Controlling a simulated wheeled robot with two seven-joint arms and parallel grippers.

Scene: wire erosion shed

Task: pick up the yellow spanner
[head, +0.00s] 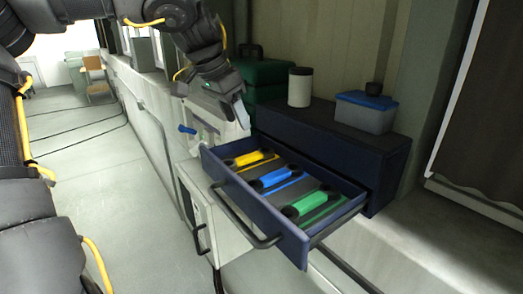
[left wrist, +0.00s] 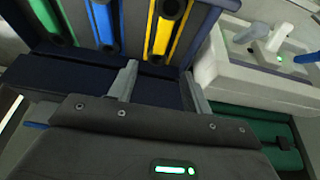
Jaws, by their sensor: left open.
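The yellow spanner (head: 250,158) lies in the open dark blue drawer (head: 222,174), at its left end, beside a blue spanner (head: 272,178) and a green spanner (head: 308,203). In the left wrist view the yellow spanner (left wrist: 164,30) shows beyond the fingers, with the blue spanner (left wrist: 102,20) and green spanner (left wrist: 45,16) to its left. My left gripper (head: 241,112) is open and empty, above the drawer's left back area and apart from the yellow spanner. In the left wrist view the gripper's two fingers (left wrist: 160,88) are spread. My right gripper does not show.
The drawer's cabinet (head: 335,140) carries a blue-lidded box (head: 366,115) and a white canister (head: 299,88). A green case (head: 265,80) stands behind my left gripper. A pale machine with a blue handle (head: 187,129) is left of the drawer. Floor is clear at left.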

